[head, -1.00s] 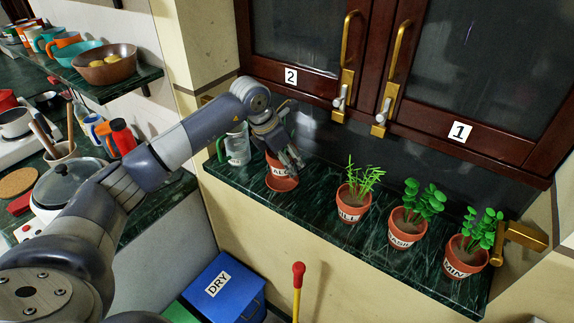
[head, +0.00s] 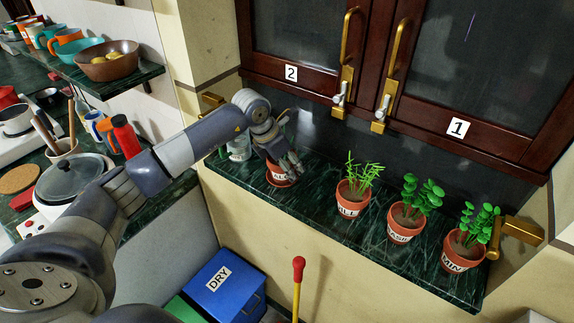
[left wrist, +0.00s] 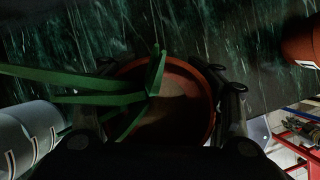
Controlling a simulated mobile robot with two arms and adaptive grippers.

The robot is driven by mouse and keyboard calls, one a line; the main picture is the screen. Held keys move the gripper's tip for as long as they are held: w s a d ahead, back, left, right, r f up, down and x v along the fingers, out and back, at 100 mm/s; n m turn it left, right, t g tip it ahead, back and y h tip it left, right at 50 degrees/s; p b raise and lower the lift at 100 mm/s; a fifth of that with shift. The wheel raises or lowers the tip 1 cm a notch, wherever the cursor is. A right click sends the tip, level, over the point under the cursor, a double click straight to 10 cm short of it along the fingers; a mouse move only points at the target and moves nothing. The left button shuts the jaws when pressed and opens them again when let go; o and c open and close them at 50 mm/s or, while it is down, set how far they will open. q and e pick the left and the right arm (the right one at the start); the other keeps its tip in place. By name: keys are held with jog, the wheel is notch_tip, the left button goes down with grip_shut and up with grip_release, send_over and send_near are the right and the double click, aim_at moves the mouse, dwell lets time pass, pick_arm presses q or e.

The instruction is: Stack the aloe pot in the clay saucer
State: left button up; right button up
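The terracotta aloe pot (head: 274,170), with a white label, is at the left end of the green marble ledge. The clay saucer (head: 283,184) shows as a thin orange rim under it; the pot looks upright and low in it, but contact is hard to see. My left gripper (head: 288,166) comes down over the pot from above, hiding much of it. In the left wrist view, the pot's rim (left wrist: 208,103) and green aloe leaves (left wrist: 85,98) lie between the fingers, which appear shut on the pot. My right gripper is not in view.
To the right are the dill pot (head: 351,209), basil pot (head: 401,236) and mint pot (head: 456,264). Cabinet doors (head: 290,72) overhang the ledge. A gap of marble (head: 315,190) is clear.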

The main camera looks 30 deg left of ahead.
pick_arm(q)
jog(key=o, duration=0.4)
jog(key=shift+s+f, duration=0.3)
jog(key=shift+f, duration=0.45)
jog(key=shift+w+f, duration=0.1)
jog(key=shift+w, duration=0.15)
